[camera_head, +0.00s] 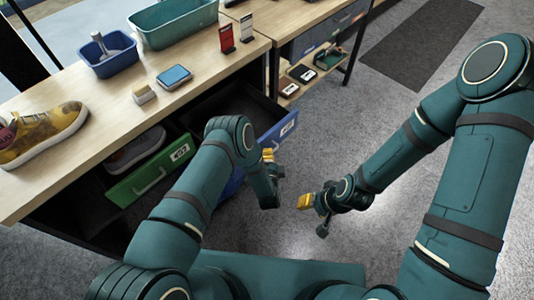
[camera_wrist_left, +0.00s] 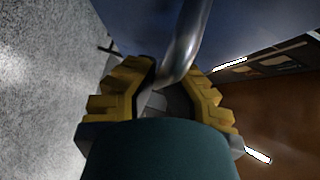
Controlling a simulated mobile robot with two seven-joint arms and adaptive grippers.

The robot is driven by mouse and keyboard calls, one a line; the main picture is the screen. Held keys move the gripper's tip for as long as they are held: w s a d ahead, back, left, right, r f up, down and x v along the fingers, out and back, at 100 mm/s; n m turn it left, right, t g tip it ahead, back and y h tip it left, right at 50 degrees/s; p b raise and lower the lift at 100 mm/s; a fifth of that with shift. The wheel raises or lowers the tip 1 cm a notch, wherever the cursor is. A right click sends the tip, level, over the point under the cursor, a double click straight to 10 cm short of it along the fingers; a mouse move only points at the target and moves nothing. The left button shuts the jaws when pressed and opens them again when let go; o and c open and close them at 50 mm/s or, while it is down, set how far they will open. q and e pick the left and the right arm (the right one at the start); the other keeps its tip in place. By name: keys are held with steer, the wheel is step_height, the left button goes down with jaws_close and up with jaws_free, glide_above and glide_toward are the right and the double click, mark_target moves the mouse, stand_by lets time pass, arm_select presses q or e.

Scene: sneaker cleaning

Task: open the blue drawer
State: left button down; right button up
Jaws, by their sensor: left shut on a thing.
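The blue drawer (camera_head: 276,134) is pulled out from under the wooden bench top, and its dark interior shows behind the front. Its front carries a white label and is partly hidden by my left arm. My left gripper (camera_head: 269,156) is at the drawer front. In the left wrist view, the yellow fingers of my left gripper (camera_wrist_left: 160,100) are closed around a metal bar handle (camera_wrist_left: 187,45) against a dark blue surface. My right gripper (camera_head: 306,201) is over the grey floor, apart from the drawer; its finger opening is unclear.
A green drawer (camera_head: 152,178) to the left is also pulled out, with a shoe inside. The bench top (camera_head: 110,118) holds a yellow sneaker (camera_head: 42,134), a blue bin (camera_head: 108,66), a teal tray (camera_head: 172,36) and small boxes. Floor in front of the blue drawer is clear.

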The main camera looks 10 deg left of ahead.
arm_select(q)
steer(key=shift+d, duration=0.15)
steer(key=c, duration=1)
jaws_free()
steer(key=shift+w, duration=0.1)
steer(key=s, duration=0.4)
steer(key=s+r, duration=0.1)
steer(key=s, duration=0.3)
steer(key=s+d, duration=0.1)
steer(key=s, duration=0.3)
steer(key=shift+d+r, duration=0.1)
steer(key=shift+r, duration=0.3)
